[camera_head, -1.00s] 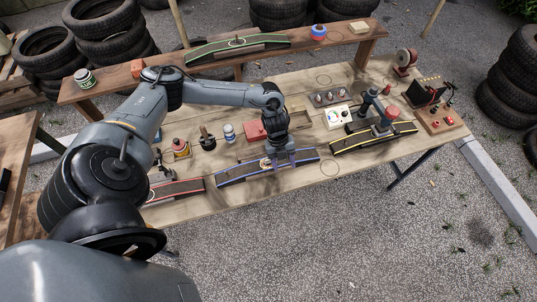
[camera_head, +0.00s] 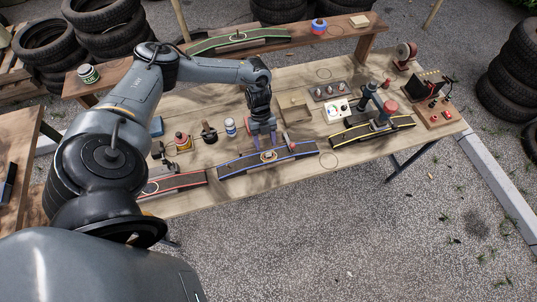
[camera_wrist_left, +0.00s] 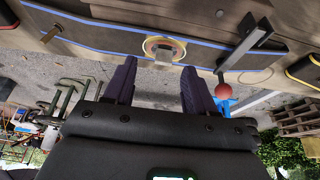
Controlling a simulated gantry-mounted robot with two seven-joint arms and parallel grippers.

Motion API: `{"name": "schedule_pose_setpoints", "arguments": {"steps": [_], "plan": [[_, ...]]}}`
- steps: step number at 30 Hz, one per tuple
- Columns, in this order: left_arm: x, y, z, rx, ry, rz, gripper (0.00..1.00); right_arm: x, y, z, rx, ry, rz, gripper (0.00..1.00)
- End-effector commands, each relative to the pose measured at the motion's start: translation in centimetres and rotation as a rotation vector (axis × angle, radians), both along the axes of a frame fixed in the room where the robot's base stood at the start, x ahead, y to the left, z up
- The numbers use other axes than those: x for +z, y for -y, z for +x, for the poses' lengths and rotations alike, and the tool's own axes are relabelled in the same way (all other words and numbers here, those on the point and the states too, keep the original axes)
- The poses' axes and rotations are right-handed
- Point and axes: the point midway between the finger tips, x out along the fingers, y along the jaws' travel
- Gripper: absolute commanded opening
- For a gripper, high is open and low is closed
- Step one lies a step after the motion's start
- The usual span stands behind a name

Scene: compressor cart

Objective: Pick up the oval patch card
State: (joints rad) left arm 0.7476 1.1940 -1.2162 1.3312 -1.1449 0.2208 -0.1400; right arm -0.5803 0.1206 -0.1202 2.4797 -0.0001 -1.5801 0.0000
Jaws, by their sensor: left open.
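My left gripper (camera_head: 263,140) hangs over the middle of the blue-edged strip (camera_head: 290,156). In the left wrist view the gripper (camera_wrist_left: 158,64) has its two purple fingers apart with nothing held between them. A pale oval piece (camera_head: 268,156) lies on that strip just below the fingertips; it also shows in the left wrist view as an oval ring (camera_wrist_left: 165,48) with a grey block over part of it. I cannot tell for sure whether this is the oval patch card. A white card with coloured marks (camera_head: 336,110) lies further right. My right gripper is not in view.
A red-ended tool (camera_wrist_left: 223,90) is close to the right finger in the wrist view. A red-edged strip (camera_head: 180,183) lies left, and a yellow-edged strip (camera_head: 350,138) with a clamp-like tool lies right. A can (camera_head: 230,127) and bottle (camera_head: 183,142) stand behind.

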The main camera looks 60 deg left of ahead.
Motion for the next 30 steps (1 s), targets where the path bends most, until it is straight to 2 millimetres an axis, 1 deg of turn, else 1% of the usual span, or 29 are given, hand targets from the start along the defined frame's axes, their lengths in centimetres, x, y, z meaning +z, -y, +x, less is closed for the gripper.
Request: {"name": "schedule_pose_setpoints", "arguments": {"steps": [1, 5, 6, 9, 12, 19, 20, 30], "plan": [[-0.5, 0.6, 0.1, -0.002, -0.001, -0.002, 0.55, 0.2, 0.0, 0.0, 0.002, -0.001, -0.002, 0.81], [-1.8, 1.7, 0.3, -0.003, -0.002, -0.003, 0.55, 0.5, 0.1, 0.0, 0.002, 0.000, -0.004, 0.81], [-2.4, 1.7, 0.2, -0.001, -0.002, -0.002, 0.55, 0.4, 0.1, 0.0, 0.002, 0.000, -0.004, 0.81], [-3.2, 2.1, 0.2, -0.001, -0.001, -0.002, 0.55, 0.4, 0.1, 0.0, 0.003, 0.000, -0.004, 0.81], [-3.7, 2.2, 0.2, -0.001, 0.000, -0.001, 0.55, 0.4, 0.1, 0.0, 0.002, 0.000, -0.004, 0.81], [-3.8, 2.2, 0.2, -0.001, 0.001, -0.001, 0.55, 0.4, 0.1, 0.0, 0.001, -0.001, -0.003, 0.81], [-3.8, 2.3, 0.2, -0.001, 0.000, -0.001, 0.52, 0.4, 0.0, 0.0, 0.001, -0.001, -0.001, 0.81], [-3.7, 2.2, 0.1, -0.001, 0.000, -0.001, 0.00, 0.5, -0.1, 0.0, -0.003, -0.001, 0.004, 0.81]]}}
